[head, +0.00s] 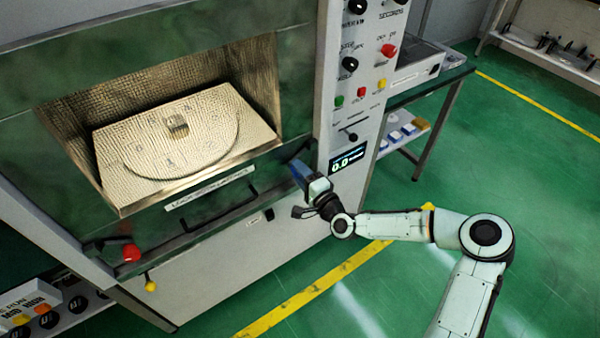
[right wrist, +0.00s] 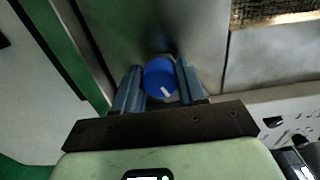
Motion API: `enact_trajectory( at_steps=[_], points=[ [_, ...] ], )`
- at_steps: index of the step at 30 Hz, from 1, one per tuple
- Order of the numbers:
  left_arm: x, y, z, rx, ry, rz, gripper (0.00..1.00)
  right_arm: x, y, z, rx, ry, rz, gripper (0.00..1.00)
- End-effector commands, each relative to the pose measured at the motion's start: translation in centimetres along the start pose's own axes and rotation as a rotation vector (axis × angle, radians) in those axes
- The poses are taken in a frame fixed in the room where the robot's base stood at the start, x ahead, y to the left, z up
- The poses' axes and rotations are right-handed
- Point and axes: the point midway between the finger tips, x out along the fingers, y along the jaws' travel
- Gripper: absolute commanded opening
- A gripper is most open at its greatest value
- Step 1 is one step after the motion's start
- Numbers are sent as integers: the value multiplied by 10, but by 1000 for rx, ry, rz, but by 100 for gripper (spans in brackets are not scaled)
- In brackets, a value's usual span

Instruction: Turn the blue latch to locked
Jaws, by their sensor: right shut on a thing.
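The blue latch (right wrist: 158,74) is a round blue knob with a short white mark that points down and slightly right in the right wrist view. My right gripper (right wrist: 160,82) has one finger on each side of the knob and is shut on it. My left gripper does not show.
A control panel (head: 362,70) with buttons stands right. The green floor in front is clear.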

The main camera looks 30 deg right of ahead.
Motion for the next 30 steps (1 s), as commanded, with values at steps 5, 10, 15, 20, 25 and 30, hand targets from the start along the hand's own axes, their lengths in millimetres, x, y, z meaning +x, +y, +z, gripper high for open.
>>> enact_trajectory(
  at_steps=[5, 10, 15, 20, 25, 30],
  points=[
    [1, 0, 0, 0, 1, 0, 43, 0, 0, 1, -95, -3, 1, 10],
    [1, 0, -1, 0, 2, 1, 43, 0, 1, 1, -149, -3, 1, 10],
    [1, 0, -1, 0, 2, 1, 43, 0, 1, 1, -173, -2, 1, 10],
    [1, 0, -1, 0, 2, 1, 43, 0, 1, 1, -177, -3, 1, 10],
    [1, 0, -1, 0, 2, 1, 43, 0, 1, 1, -176, -3, 2, 10],
    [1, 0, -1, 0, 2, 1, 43, 0, 1, 1, -176, -4, 2, 66]
  ],
)
